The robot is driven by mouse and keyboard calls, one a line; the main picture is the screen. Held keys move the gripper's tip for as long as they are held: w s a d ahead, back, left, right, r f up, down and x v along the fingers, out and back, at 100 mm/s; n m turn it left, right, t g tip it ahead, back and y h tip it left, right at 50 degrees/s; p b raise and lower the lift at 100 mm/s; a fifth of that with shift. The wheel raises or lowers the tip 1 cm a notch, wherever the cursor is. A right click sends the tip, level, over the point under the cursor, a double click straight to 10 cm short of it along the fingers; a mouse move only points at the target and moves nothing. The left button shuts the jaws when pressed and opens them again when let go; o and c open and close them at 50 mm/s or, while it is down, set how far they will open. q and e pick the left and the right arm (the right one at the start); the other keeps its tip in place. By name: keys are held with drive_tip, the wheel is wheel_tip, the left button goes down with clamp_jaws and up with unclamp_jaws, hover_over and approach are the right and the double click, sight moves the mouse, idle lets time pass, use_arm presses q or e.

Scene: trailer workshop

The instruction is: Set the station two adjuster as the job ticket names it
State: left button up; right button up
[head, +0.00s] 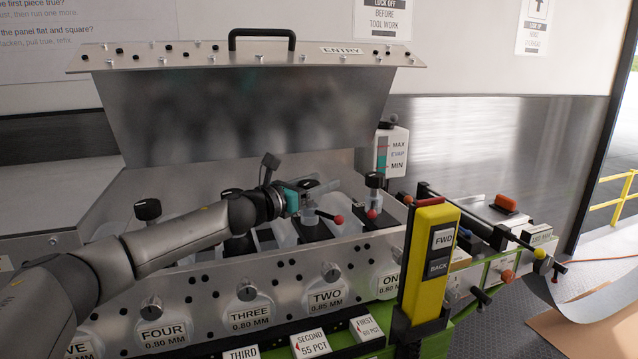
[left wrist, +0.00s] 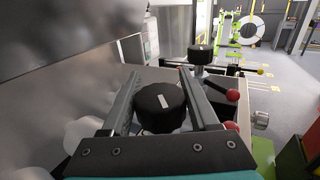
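The left gripper (head: 318,187) reaches in from the left over the row of adjusters inside the open machine, at the one behind the TWO label (head: 326,301), which reads 0.65 MM. In the left wrist view, a black knob (left wrist: 161,106) with a white mark on top sits between the two fingers of the left gripper (left wrist: 162,88). The fingers lie close on both sides; whether they press on it I cannot tell. A red-balled lever (head: 338,219) is beside this adjuster. The adjuster of station one (head: 375,181) stands to the right. My right gripper is not in view.
A raised metal cover (head: 245,110) marked ENTRY stands behind the arm. More black knobs (head: 148,209) are to the left. A yellow FWD/BACK pendant (head: 432,262) stands in front at the right. A red-balled lever (left wrist: 233,95) lies right of the fingers.

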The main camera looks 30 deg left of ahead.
use_arm(q)
clamp_jaws()
drive_tip(key=shift+y, duration=0.3)
